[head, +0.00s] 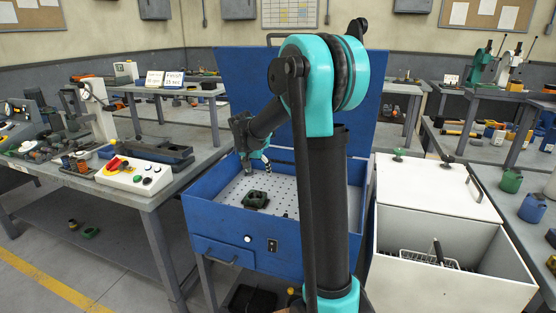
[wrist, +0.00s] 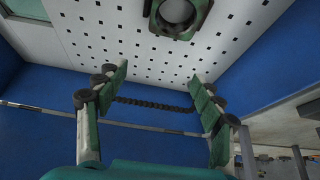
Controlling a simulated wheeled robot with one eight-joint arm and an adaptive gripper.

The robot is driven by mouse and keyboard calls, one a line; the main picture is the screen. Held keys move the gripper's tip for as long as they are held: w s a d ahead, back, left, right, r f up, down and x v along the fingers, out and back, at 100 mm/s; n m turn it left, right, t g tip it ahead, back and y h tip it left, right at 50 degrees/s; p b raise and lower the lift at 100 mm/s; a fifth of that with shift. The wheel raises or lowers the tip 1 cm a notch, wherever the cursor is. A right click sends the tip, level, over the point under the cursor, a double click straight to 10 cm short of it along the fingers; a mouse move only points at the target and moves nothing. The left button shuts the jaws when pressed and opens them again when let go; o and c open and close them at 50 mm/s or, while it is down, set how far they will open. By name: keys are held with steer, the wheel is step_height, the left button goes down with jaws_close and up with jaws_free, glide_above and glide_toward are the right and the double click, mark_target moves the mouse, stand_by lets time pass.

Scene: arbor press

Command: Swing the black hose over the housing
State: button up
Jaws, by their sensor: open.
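The housing (head: 255,205), a dark green block with a round hole, sits on the perforated plate of the blue washer basin. In the wrist view the housing (wrist: 172,34) is at the top, cut off by the edge. The black hose (wrist: 150,103), ribbed, lies across the far side of the opening between my fingers in the wrist view, near the blue wall. In the head view a short dark stretch of hose (head: 282,162) shows beside my gripper. My gripper (wrist: 160,74) is open with nothing clamped; in the head view my gripper (head: 256,163) is over the back of the basin, behind the housing.
The blue lid (head: 235,80) stands open behind the basin. My arm covers the basin's right part. A white cabinet (head: 450,190) with a wire basket (head: 428,258) stands at right. A workbench with a control box (head: 133,173) is at left. The plate around the housing looks clear.

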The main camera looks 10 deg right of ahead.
mark_target(288, 162)
steer(key=w+d, duration=0.3)
steer(key=d, duration=0.1)
steer(key=w+d+r+t+h, duration=0.1)
steer(key=w+d, duration=0.2)
steer(key=d, duration=0.2)
steer(key=w+d+r+t+h, duration=0.1)
steer(key=w+d, duration=0.2)
steer(key=d, duration=0.1)
steer(key=shift+w+d+r, duration=0.15)
steer(key=shift+d+r, duration=0.1)
steer(key=shift+d, duration=0.15)
steer(key=c, duration=1.2)
steer(key=shift+w+d+f, duration=0.15)
steer(key=shift+w+f, duration=0.05)
steer(key=shift+f, duration=0.05)
jaws_close()
steer(key=x, duration=0.9)
steer(key=shift+r, duration=0.1)
